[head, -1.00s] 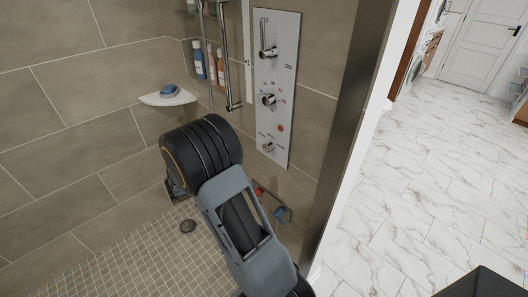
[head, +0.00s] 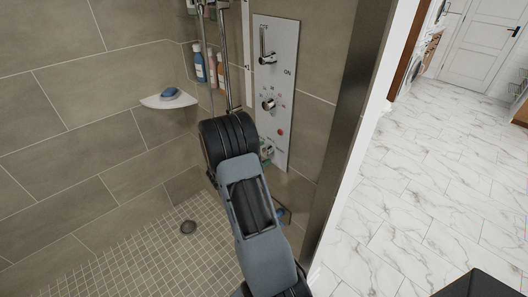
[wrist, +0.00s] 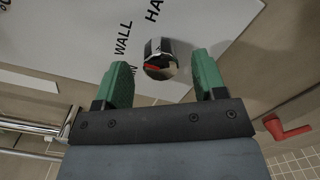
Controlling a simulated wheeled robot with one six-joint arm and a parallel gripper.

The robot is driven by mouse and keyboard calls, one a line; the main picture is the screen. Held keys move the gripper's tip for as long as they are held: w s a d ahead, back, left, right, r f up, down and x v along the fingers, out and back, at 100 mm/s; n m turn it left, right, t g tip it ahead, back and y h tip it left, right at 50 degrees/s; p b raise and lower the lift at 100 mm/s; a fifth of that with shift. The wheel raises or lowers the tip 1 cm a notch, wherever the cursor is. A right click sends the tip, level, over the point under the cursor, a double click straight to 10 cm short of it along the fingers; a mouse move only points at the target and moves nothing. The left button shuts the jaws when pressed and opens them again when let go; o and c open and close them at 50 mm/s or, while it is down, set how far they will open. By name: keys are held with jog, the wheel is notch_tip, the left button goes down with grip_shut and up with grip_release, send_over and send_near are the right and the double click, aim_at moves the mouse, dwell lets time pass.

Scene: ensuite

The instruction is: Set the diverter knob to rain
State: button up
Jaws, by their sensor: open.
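The diverter knob (wrist: 160,58) is a small round metal knob with a red mark, low on the pale control panel (head: 290,55). In the wrist view it shows between and slightly beyond the green fingertips of my gripper (wrist: 160,72), which is open with a gap on both sides. The panel's printed words "WALL" and "HA…" show near the knob, and a word ending in "IN" is partly covered by the left finger. I cannot tell for sure which word the red mark points at. In the head view my arm mostly hides the knob, and green finger parts show there.
Higher on the panel are a middle knob (head: 268,104), a red button (head: 280,132) and a lever (head: 266,48). A vertical rail (head: 226,60) is close to my wrist on the left. A red handle (wrist: 287,128) shows right of my gripper in the wrist view.

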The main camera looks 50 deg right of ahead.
jog(key=shift+s+d, duration=0.1)
jog(key=shift+d, duration=0.45)
jog(key=shift+c, duration=0.2)
jog(key=c, duration=0.9)
